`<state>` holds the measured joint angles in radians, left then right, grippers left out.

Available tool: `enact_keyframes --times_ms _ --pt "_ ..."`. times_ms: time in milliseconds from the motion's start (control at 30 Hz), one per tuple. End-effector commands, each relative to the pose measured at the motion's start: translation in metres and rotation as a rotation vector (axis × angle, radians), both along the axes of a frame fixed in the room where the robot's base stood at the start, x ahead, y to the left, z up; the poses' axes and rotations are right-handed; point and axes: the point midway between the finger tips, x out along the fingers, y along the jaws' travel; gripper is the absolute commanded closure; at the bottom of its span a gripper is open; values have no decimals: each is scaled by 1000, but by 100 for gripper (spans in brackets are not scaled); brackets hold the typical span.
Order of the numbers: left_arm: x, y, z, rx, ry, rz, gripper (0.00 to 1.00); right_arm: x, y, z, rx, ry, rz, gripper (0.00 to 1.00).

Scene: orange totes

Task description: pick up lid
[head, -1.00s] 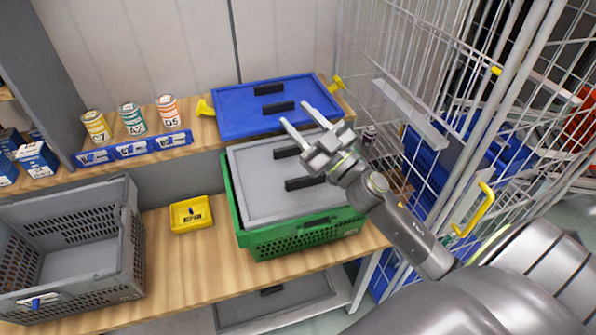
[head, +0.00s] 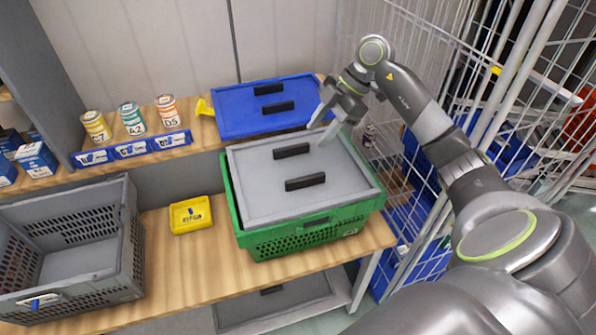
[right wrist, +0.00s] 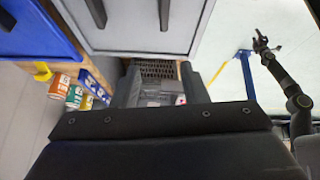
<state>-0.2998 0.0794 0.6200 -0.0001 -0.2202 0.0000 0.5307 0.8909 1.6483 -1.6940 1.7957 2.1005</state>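A grey lid (head: 262,199) with two black handles (head: 305,182) lies on the green tote (head: 305,238) on the wooden table. A blue lid (head: 235,117), also with two black handles, lies behind it. My right gripper (head: 324,127) is open and empty. It points down above the back right of the grey lid, near the gap to the blue lid. A small arm at the right, probably mine, ends in a gripper (right wrist: 262,42).
A grey crate (head: 125,260) stands at the left, with a small yellow tray (head: 191,215) beside it. Several cans (head: 132,119) stand on the shelf behind. A wire cage (head: 400,60) borders the right side. Bare table (head: 185,265) lies between crate and tote.

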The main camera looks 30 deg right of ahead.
Motion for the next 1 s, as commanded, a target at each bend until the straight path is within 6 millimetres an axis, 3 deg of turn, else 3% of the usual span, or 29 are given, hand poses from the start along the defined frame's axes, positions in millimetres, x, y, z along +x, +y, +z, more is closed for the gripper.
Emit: enact_keyframes --times_ms 100,233,367,800,1000 --pt "0 0 0 0 0 0 45 -5 -24 6 -89 85 -67 60" --pt "0 0 2 0 0 0 45 -8 -33 7 -127 128 -101 60" --pt "0 0 11 0 0 0 45 -8 -27 -9 -128 138 -103 60" --pt "0 1 41 1 0 0 45 1 7 -90 -126 133 -101 60" --pt "0 1 44 1 0 0 45 3 12 -104 -127 130 -100 60"
